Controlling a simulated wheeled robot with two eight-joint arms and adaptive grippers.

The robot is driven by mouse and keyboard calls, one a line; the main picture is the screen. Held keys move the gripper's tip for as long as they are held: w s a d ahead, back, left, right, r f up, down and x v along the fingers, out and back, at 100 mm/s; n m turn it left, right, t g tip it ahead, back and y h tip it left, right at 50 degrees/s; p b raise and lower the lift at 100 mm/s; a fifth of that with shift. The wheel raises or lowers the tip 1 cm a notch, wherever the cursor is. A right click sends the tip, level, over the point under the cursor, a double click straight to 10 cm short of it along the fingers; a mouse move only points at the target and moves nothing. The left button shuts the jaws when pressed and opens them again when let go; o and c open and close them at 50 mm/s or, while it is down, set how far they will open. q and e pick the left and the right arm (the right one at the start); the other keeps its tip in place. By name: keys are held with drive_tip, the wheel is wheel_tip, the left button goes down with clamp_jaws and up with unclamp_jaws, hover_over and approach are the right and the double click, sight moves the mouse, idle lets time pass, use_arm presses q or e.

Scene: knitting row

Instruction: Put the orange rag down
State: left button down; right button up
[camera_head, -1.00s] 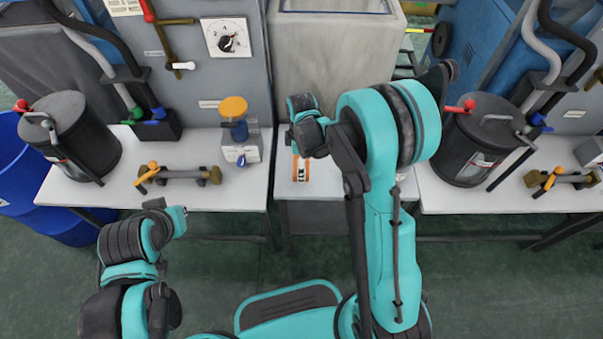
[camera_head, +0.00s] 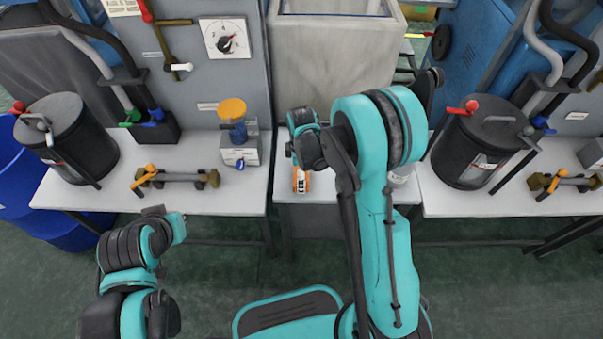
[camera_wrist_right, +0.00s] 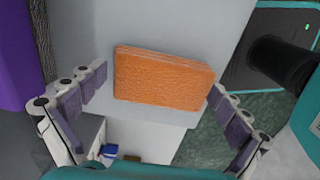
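The orange rag (camera_wrist_right: 162,78) shows as a thick, flat rectangle in the right wrist view, over the white table surface (camera_wrist_right: 195,30). My right gripper (camera_wrist_right: 158,84) has its fingers spread wide on either side of the rag. The left fingertip is a little apart from it; the right one is close to its edge, and I cannot tell if they touch. In the head view, a small orange patch with black and white parts (camera_head: 301,180) shows below my right wrist, over the middle table. My left gripper (camera_head: 172,218) is low at the left, its fingers unclear.
A blue-and-orange device (camera_head: 233,120) and a dumbbell-shaped valve part (camera_head: 178,178) are on the left table. Black canisters stand at left (camera_head: 72,140) and right (camera_head: 478,145). A grey bin (camera_head: 335,60) stands behind the middle table. The middle table's front is mostly clear.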

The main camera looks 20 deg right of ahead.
drive_tip(key=s+d+r+m+t+p, duration=0.1)
drive_tip(key=s+r+m+t+p, duration=0.2)
drive_tip(key=r, duration=0.8)
drive_tip(key=s+r+m+p, duration=0.2)
drive_tip(key=s+r+m, duration=0.15)
drive_tip(key=r, duration=0.75)
drive_tip(key=s+d+r+m+t, duration=0.1)
drive_tip(key=s+r+m+t, duration=0.2)
drive_tip(key=s+m, duration=0.5)
drive_tip(key=shift+s+d+r+t, duration=0.15)
drive_tip(key=shift+s+d+t, duration=0.35)
drive_tip(key=shift+s, duration=0.7)
drive_tip(key=shift+w+a+m, duration=0.1)
drive_tip(key=shift+m, duration=0.15)
